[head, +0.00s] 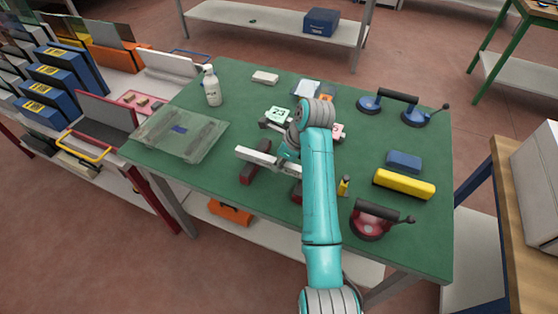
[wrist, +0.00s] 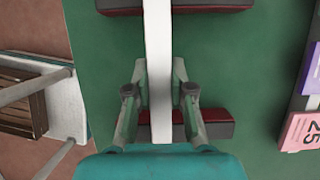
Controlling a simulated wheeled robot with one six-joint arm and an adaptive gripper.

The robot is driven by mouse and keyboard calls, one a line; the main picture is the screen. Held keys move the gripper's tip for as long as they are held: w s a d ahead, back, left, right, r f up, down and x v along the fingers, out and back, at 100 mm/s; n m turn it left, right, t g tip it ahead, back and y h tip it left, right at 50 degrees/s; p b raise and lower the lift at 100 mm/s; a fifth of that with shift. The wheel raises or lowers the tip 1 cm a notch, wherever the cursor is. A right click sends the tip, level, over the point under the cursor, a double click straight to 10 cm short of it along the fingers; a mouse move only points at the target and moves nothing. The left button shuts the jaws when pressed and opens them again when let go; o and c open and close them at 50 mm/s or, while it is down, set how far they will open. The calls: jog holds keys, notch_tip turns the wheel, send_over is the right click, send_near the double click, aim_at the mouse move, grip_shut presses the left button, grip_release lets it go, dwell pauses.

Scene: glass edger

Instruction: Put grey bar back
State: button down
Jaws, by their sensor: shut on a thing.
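The grey bar (head: 262,159) is a long pale bar in the middle of the green table, running left to right in the head view. In the wrist view the bar (wrist: 158,60) runs up and down between the fingers. My gripper (wrist: 160,92) is shut on it, with one finger on each side. In the head view the arm partly hides my gripper and the bar's right end. Two dark red-edged blocks, one far (wrist: 190,5) and one near (wrist: 200,124), lie under the bar. I cannot tell whether the bar touches them.
A glass sheet (head: 185,136) and a spray bottle (head: 211,86) are on the table's left. Blue suction cups (head: 418,116), a blue block (head: 404,161), a yellow bar (head: 404,184) and a red suction cup (head: 372,220) are on the right. A pink number card (wrist: 304,131) lies nearby.

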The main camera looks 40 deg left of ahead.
jog(key=c, duration=0.9)
grip_release()
jog(key=shift+v, duration=3.75)
